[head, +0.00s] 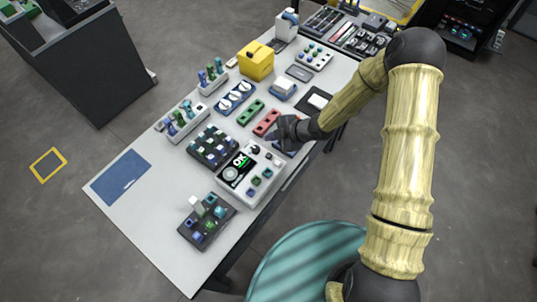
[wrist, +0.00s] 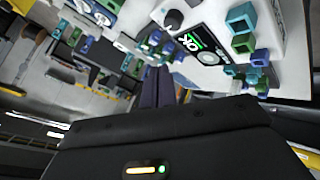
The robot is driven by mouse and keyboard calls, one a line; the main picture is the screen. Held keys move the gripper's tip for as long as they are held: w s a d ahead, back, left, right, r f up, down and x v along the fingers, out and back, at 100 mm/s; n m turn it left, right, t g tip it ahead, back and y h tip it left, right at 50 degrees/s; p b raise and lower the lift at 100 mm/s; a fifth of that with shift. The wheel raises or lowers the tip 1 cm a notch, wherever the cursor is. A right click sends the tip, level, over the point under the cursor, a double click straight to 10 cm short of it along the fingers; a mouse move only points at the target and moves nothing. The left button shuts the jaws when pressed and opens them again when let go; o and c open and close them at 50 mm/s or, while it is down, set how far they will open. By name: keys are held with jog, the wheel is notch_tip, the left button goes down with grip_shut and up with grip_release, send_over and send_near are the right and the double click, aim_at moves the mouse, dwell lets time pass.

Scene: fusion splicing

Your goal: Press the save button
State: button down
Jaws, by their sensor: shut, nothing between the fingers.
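The white splicer unit (head: 236,194) stands near the table's right edge. Its dark screen (head: 240,166) shows a green OK, and it has a dark knob and several green, blue and white buttons (head: 267,173). I cannot tell which is the save button. In the wrist view, the screen (wrist: 198,42) and teal and blue buttons (wrist: 243,42) show at upper right. My gripper (head: 276,135) is above the table, just beyond the unit, by the red block. Its fingers (wrist: 158,72) are together and empty, apart from the buttons; the exact gap is unclear.
A dark rack with several blocks (head: 212,146) stands left of the unit; another dark tray (head: 207,222) is in front. Red (head: 265,122) and green (head: 250,112) blocks and a yellow box (head: 256,61) lie further back. The table's near left corner is mostly clear around a blue mat (head: 120,178).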

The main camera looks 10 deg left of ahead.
aim_at(269, 156)
notch_tip(269, 156, down, 8)
jog(key=b, duration=0.5)
jog(key=shift+w+d+b, duration=0.1)
jog(key=shift+b, duration=0.25)
jog(key=shift+f+b, duration=0.35)
jog(key=shift+f, duration=0.1)
dwell(1.5)
jog(key=shift+f+b, duration=0.35)
jog(key=shift+b, duration=0.1)
jog(key=shift+f+b, duration=0.45)
dwell(0.8)
jog(key=shift+r, duration=0.1)
jog(key=shift+r+p, duration=0.55)
jog(key=shift+r, duration=0.25)
